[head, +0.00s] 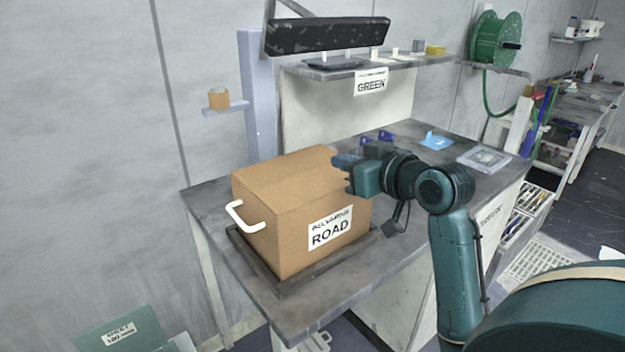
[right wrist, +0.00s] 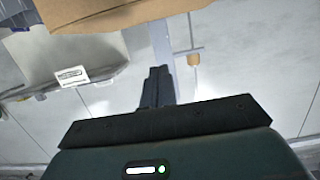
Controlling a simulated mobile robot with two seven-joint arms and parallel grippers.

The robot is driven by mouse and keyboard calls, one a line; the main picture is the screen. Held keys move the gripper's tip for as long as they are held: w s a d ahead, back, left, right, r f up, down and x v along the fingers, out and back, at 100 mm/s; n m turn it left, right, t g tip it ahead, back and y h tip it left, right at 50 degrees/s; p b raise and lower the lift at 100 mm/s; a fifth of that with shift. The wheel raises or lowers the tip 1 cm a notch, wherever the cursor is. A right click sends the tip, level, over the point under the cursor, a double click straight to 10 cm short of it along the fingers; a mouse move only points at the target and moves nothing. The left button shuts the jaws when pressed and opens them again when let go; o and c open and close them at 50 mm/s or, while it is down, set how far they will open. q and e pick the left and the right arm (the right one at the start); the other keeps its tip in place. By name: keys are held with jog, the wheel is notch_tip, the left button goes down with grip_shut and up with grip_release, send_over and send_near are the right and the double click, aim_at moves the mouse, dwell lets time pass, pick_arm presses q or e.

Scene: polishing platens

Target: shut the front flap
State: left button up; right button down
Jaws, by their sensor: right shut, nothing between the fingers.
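A brown cardboard box (head: 290,235) stands on a dark tray (head: 262,272) on the grey workbench. It has a white handle on its left side and a white "ROAD" label (head: 330,229) on its front. Its top (head: 290,172) looks covered by cardboard lying about flat; I cannot make out the front flap's edge separately. My right gripper (head: 343,161) is shut and empty at the box's upper right, close over the top; contact is unclear. In the right wrist view its shut fingers (right wrist: 157,88) point toward brown cardboard (right wrist: 120,14) at the top. My left gripper is not in view.
A shelf with a "GREEN" label (head: 370,82) and a dark bar-shaped fixture (head: 328,35) stand behind the box. Blue items (head: 435,140) and a clear flat case (head: 484,158) lie on the bench to the right. The bench's front right corner is bare.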

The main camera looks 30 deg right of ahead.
jog(key=p, duration=0.1)
send_over(313, 180)
jog(key=s, duration=0.1)
jog(key=shift+a+f, duration=0.1)
jog(key=shift+f, duration=0.8)
jog(key=shift+w+a+f, duration=0.1)
jog(key=shift+w+f, duration=0.2)
jog(key=shift+w, duration=0.3)
notch_tip(313, 180, down, 3)
jog(key=shift+s+r, duration=0.15)
jog(key=shift+f, duration=0.55)
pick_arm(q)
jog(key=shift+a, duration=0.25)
